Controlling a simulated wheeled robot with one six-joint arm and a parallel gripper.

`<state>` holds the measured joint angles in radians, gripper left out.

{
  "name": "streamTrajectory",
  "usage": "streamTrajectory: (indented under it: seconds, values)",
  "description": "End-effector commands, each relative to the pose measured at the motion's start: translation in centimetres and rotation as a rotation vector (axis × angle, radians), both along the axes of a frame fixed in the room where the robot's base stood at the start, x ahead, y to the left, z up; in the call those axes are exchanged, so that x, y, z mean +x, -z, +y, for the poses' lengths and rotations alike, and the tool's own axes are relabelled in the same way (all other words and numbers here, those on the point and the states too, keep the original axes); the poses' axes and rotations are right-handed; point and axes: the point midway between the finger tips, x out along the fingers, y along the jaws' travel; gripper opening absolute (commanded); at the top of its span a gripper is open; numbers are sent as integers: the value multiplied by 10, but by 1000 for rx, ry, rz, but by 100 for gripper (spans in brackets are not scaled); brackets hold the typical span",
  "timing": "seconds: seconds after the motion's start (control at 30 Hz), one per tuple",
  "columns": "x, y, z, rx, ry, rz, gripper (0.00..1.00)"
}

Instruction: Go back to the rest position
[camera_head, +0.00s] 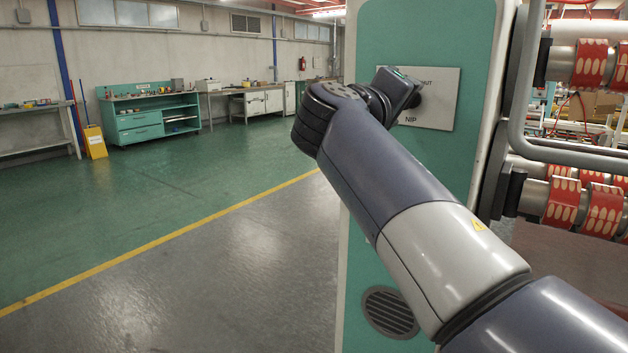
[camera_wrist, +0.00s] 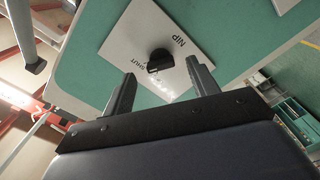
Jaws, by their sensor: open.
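My gripper (camera_wrist: 160,68) is open, its two dark fingers apart with nothing held between them in the wrist view. A black knob (camera_wrist: 160,57) on a white plate (camera_wrist: 130,35) shows beyond the fingertips, in line with the gap. The plate reads "NIP" and "SHUT". In the head view my arm reaches up to the same plate (camera_head: 443,102) on the green machine panel (camera_head: 440,40). The gripper there is mostly hidden behind my wrist, and the knob is barely visible. I cannot tell the exact gap between fingertips and knob.
A grey metal pipe frame (camera_head: 518,80) and rollers with red-patterned webs (camera_head: 590,63) stand right of the panel. A round vent (camera_head: 390,312) is low on the panel. The floor (camera_head: 200,270) on the left is clear, with workbenches (camera_head: 150,118) far back.

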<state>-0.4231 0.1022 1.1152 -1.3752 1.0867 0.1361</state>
Motion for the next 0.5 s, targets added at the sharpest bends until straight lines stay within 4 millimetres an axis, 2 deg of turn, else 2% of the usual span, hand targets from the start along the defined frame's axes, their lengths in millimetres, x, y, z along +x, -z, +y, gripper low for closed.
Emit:
streamTrajectory:
  seconds: [0.2,0.5]
  values:
    - [31,-3,-23,-12,2,10,56]
    - [28,-7,-21,-236,-1,172,56]
